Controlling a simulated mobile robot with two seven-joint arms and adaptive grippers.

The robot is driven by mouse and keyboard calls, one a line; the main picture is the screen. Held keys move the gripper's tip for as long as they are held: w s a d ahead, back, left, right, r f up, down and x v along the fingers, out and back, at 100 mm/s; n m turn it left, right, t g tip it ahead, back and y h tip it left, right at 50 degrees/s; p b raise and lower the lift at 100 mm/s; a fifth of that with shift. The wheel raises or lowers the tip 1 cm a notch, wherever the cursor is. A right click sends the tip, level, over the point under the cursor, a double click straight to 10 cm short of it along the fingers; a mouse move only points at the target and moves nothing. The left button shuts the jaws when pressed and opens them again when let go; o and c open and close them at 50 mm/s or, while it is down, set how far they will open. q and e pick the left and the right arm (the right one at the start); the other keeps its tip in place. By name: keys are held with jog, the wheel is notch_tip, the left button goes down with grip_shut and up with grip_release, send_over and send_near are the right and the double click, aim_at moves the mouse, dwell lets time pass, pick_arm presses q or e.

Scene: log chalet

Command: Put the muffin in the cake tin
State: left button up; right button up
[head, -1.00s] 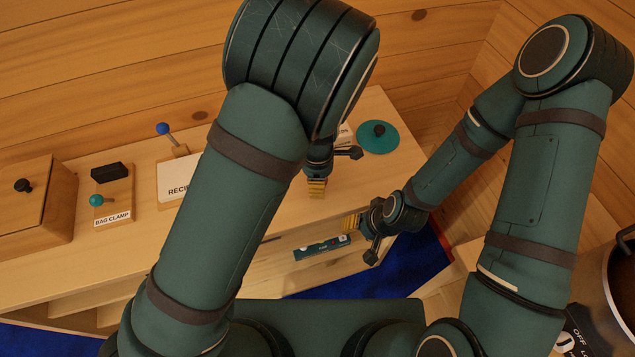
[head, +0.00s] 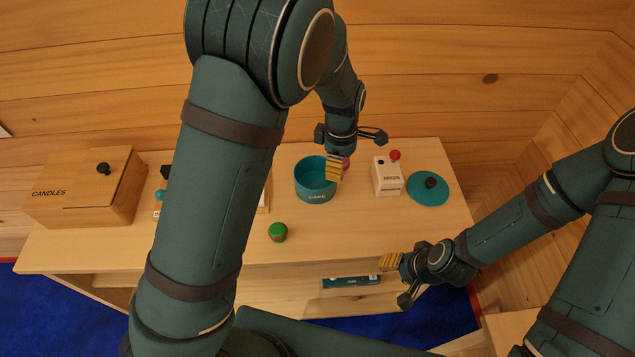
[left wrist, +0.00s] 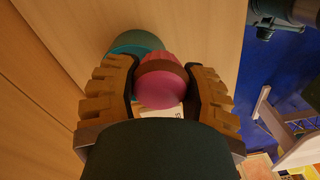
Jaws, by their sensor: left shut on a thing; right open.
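The teal cake tin (head: 309,192), labelled CAKE, stands open on the table. My left gripper (head: 336,168) is shut on the muffin (head: 346,165), which has a pink top and a brown band. In the head view they overlap the tin's right rim, and the fingers hide part of it. The left wrist view shows the muffin (left wrist: 158,88) between both fingers (left wrist: 158,92), with the tin (left wrist: 135,42) partly hidden behind it. How high the muffin is above the tin is hard to tell. My right gripper (head: 394,278) is open and empty before the table's front edge.
A white mixer box (head: 386,178) with a red knob and a flat teal lid (head: 428,192) lie right of the tin. A green round object (head: 278,232) sits in front. A wooden candles box (head: 85,190) stands far left. The front right tabletop is clear.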

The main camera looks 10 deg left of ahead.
pick_arm(q)
jog(key=w+a+r+p, duration=0.1)
jog(key=w+a+r, duration=0.2)
jog(key=a, duration=0.3)
jog(key=f, duration=1)
jog(key=shift+w+a+f, duration=0.15)
jog(key=shift+w+a, duration=0.1)
jog(key=shift+w, duration=0.05)
jog(key=shift+f+b, duration=0.4)
jog(key=shift+f, duration=0.2)
jog(key=o, duration=1.2)
jog(key=shift+r, duration=0.1)
